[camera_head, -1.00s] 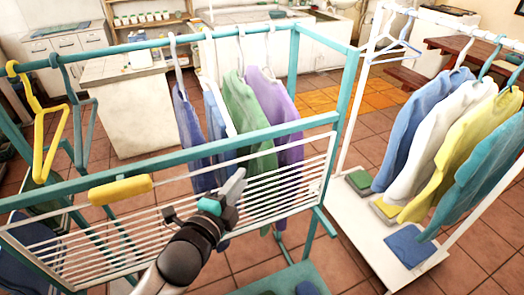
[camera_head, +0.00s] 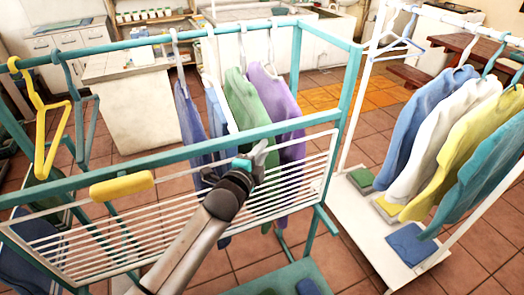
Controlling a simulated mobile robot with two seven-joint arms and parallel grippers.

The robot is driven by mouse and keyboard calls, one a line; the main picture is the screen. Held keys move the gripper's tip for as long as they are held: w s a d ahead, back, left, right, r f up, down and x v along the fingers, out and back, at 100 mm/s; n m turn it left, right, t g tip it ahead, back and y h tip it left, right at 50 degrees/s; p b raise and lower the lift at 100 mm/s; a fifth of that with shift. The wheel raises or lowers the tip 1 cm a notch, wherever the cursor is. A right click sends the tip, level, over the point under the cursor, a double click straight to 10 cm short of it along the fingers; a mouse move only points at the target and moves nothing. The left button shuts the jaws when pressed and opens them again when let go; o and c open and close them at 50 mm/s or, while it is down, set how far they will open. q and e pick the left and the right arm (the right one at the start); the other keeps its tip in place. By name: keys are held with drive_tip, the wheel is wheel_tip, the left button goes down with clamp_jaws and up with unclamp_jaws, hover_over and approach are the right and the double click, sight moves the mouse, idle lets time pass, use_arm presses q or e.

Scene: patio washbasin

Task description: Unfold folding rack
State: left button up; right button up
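The folding rack (camera_head: 105,245) is a white wire panel on the near side of a teal clothes frame (camera_head: 190,150). It slopes below the frame's front rail, with its right end near the frame's right post. A yellow grip (camera_head: 121,186) sits on its upper edge at the left. My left gripper (camera_head: 262,154) is over the right part of the rack, close to the front rail and well right of the yellow grip. Its arm covers part of the wires. Whether its fingers are open or shut, or touch the rail, is unclear. My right gripper is not in view.
Blue, green and purple garments (camera_head: 245,105) hang behind the rail. Yellow (camera_head: 45,125) and teal hangers hang at the left. A white clothes stand (camera_head: 362,225) with several garments stands at the right. Tiled floor shows between the two stands.

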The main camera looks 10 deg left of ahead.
use_arm(q)
clamp_jaws()
idle(1.5)
